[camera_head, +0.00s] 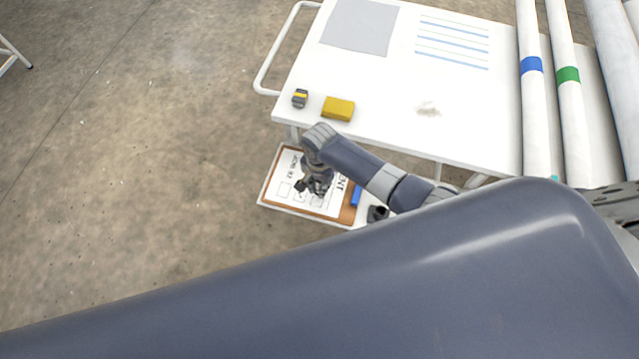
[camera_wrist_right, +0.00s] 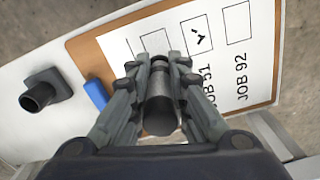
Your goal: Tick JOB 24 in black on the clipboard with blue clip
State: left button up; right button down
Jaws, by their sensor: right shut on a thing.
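The clipboard (camera_head: 265,190) is a brown board with white paper on a small white surface below the table. Its blue clip (camera_head: 356,195) also shows in the wrist view (camera_wrist_right: 95,95). The paper (camera_wrist_right: 255,60) has a row of boxes; the JOB 91 box (camera_wrist_right: 197,36) holds a black tick, and the JOB 92 box (camera_wrist_right: 238,22) is empty. Another empty box (camera_wrist_right: 154,42) has its label hidden by my gripper. No JOB 24 label is readable. My right gripper (camera_head: 316,190) is over the paper, shut on a dark cylindrical marker (camera_wrist_right: 160,108). The marker's tip contact is hidden.
A dark holder (camera_wrist_right: 42,91) stands beside the clip. The white table (camera_head: 385,100) above carries a yellow block (camera_head: 338,108), a small grey-yellow item (camera_head: 300,98), a grey sheet (camera_head: 360,27) and a blue-lined sheet (camera_head: 452,42).

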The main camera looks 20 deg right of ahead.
jog(key=shift+s+a, duration=0.1)
jog(key=shift+a, duration=0.05)
jog(key=shift+a+p, duration=0.35)
jog(key=shift+a, duration=0.05)
dwell(1.3)
jog(key=shift+s+p, duration=0.1)
jog(key=shift+p, duration=0.25)
jog(key=shift+s+p, duration=0.45)
jog(key=shift+p, duration=0.1)
dwell(0.8)
jog(key=shift+s+p, duration=0.1)
jog(key=shift+p, duration=0.2)
jog(key=shift+s+d+p, duration=0.1)
jog(key=shift+s+p, duration=0.35)
jog(key=shift+p, duration=0.05)
jog(key=shift+r, duration=0.1)
dwell(0.4)
